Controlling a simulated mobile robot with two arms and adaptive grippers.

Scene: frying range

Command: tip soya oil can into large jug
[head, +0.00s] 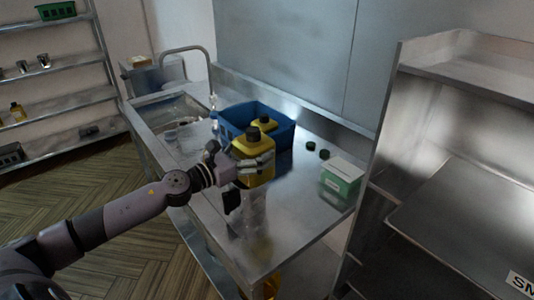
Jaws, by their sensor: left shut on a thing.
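A yellow can with a dark cap (253,146), which I take to be the soya oil can, is upright in my left gripper (250,162) over the steel counter. The gripper is shut around its body. I cannot tell whether the can's base touches the counter. A second yellow can (264,125) stands in the blue crate behind it. A pale, glassy shape shows on the counter just below the held can; I cannot tell whether it is a clear jug or a reflection. My right gripper is not in view.
The blue crate (284,131) stands at the counter's back. A green and white box (341,178) and two dark caps (311,145) lie to the right. A sink (170,108) with a tap is at the left. The counter's front right (305,220) is clear. A steel shelf unit (455,150) bounds the right.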

